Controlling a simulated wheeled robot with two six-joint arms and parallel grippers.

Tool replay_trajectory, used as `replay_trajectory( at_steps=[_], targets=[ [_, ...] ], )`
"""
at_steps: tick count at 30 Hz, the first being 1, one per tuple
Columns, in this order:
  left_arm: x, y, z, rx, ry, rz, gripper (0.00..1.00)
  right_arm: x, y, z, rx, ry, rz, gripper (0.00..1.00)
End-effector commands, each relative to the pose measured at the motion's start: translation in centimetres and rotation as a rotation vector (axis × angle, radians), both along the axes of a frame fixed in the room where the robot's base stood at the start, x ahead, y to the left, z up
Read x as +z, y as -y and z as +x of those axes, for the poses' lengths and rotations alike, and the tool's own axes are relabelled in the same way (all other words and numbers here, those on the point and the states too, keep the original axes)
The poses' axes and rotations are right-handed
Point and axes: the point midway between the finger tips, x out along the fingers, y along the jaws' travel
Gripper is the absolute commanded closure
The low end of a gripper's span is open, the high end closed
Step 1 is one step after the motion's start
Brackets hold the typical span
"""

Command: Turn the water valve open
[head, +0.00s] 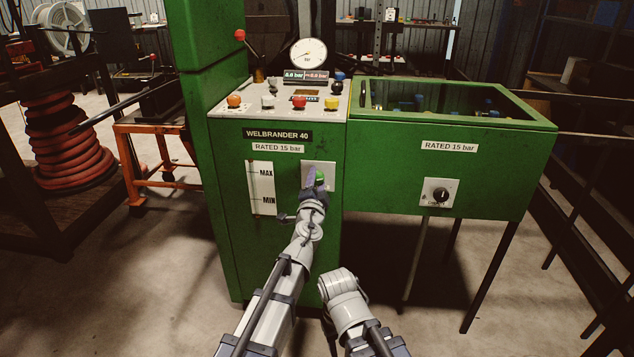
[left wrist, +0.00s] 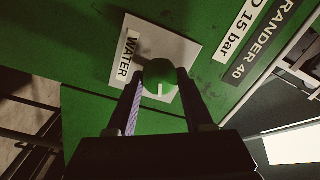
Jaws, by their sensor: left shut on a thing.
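The water valve is a round green knob (head: 319,176) on a pale plate on the front of the green machine. In the left wrist view the knob (left wrist: 158,76) has a white line mark, and the plate beside it reads "WATER" (left wrist: 126,56). My left gripper (left wrist: 160,82) is shut on the knob, one dark finger on each side. In the head view the left gripper (head: 317,184) covers part of the knob and plate. My right arm shows at the bottom of the head view, but I cannot make out its gripper.
The green machine (head: 275,240) has a sloped panel with coloured buttons and a round gauge (head: 308,53) above. A MAX/MIN level strip (head: 262,187) is left of the valve. A green tank (head: 450,160) with a dial (head: 439,193) stands at right. The floor ahead is clear.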

Motion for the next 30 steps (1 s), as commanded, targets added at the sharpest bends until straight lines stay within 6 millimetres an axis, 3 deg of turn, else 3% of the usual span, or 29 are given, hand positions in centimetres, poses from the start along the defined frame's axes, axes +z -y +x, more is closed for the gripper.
replay_trajectory(
  at_steps=[12, 30],
  targets=[
    [-0.04, -0.04, 0.02, 0.001, 0.032, 0.257, 1.0, -0.12, -0.01, 0.0, 0.0, 0.0, 0.0, 0.5],
    [-0.06, -0.01, 0.01, 0.001, 0.041, 0.339, 1.0, -0.14, -0.01, 0.0, 0.0, 0.0, 0.0, 0.5]
  ],
)
